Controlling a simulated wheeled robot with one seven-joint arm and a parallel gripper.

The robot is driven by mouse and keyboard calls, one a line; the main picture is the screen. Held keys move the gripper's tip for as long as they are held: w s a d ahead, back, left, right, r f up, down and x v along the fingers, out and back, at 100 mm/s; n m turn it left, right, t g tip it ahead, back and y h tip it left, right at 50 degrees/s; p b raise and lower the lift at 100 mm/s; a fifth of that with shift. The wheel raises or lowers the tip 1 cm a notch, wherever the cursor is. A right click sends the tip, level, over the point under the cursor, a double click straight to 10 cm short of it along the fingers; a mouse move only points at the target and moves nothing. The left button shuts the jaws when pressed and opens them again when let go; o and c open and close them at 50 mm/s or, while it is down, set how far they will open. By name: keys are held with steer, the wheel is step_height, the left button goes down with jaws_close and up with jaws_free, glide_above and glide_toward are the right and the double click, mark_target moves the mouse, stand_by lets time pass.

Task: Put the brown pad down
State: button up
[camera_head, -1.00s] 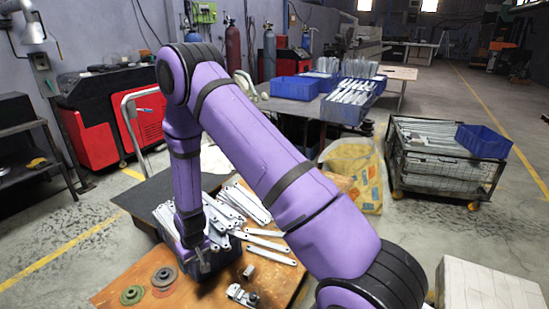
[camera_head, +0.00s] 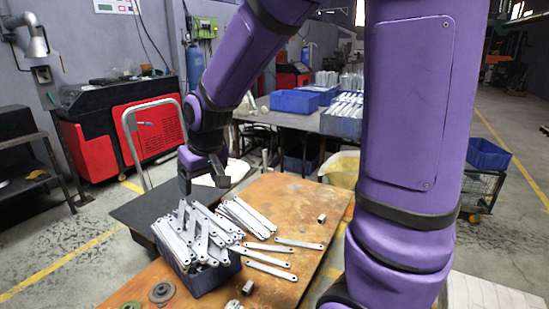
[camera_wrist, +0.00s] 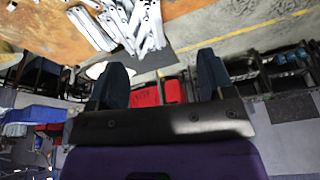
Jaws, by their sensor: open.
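A round brown-grey pad (camera_head: 161,292) lies flat on the wooden table top (camera_head: 292,200), near its front left edge. A greenish pad (camera_head: 131,305) lies beside it, cut off by the picture's bottom edge. My gripper (camera_head: 203,181) is raised above the far side of the bracket crate, away from the pads. In the wrist view its two dark fingers (camera_wrist: 160,84) stand wide apart with nothing between them. No pad shows in the wrist view.
A blue crate (camera_head: 213,277) heaped with galvanized brackets (camera_head: 200,232) stands on the table. Loose brackets (camera_head: 268,248) and small metal blocks (camera_head: 247,287) lie to its right. Bare wood shows at the table's far right.

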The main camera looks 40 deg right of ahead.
steer(key=s+d+r, duration=0.1)
steer(key=s+r, duration=0.5)
steer(key=s, duration=0.4)
steer(key=s+d+r+t, duration=0.1)
steer(key=s+r, duration=0.4)
steer(key=s, duration=0.6)
steer(key=shift+s+d+r+t+h, duration=0.25)
steer(key=shift+d+r+t+h, duration=0.05)
steer(key=shift+d+r, duration=0.15)
